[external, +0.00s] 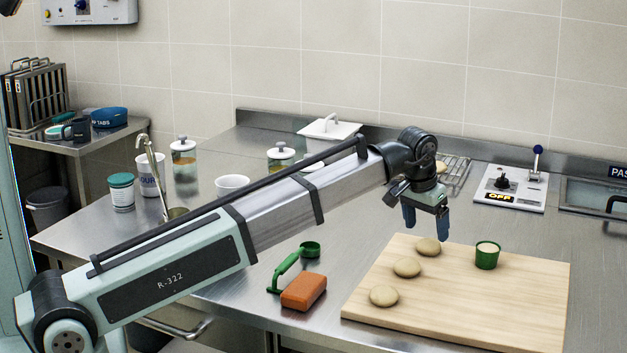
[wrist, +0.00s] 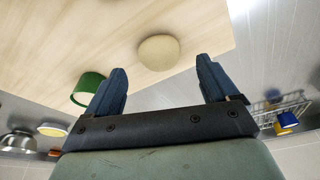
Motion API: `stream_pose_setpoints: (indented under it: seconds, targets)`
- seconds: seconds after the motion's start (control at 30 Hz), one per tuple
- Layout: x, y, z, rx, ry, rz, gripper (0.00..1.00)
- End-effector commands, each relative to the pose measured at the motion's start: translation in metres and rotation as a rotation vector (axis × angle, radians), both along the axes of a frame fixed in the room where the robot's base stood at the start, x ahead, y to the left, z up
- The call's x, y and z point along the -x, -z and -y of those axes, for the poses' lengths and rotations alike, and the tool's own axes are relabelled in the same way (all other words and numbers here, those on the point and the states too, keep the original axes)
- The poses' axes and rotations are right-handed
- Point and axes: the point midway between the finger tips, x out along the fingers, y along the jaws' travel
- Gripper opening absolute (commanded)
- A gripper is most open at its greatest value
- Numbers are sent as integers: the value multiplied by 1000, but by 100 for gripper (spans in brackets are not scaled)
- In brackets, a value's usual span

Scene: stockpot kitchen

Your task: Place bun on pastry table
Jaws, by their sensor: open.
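Three pale buns lie in a row on a light wooden board: a near bun (external: 384,296), a middle bun (external: 407,267) and a far bun (external: 428,247). My gripper (external: 426,225) is open and empty, just above and behind the far bun. In the wrist view one bun (wrist: 159,52) shows beyond and between the open blue fingers (wrist: 165,85), apart from both. Another bun (external: 441,166) is partly visible on a wire rack (external: 456,172) behind my wrist. The wooden board (external: 500,300) covers the front right of the steel counter.
A green cup (external: 487,256) with pale contents stands on the board right of the buns. An orange block (external: 304,292) and a green-handled tool (external: 287,267) lie left of the board. A switch panel (external: 510,188) stands behind it. The board's right front is clear.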

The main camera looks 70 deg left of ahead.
Motion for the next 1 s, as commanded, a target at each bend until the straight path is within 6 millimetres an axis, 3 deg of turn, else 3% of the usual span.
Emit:
stream_pose_setpoints:
  seconds: [0.2, 0.4, 0.9, 1.0]
  targets:
    - [9, -38, 4, 0, 0, 1, 87]
    - [15, -62, 7, 0, 0, 0, 87]
    - [19, -73, 8, 1, 0, -2, 87]
    - [19, -73, 9, 1, 2, -2, 96]
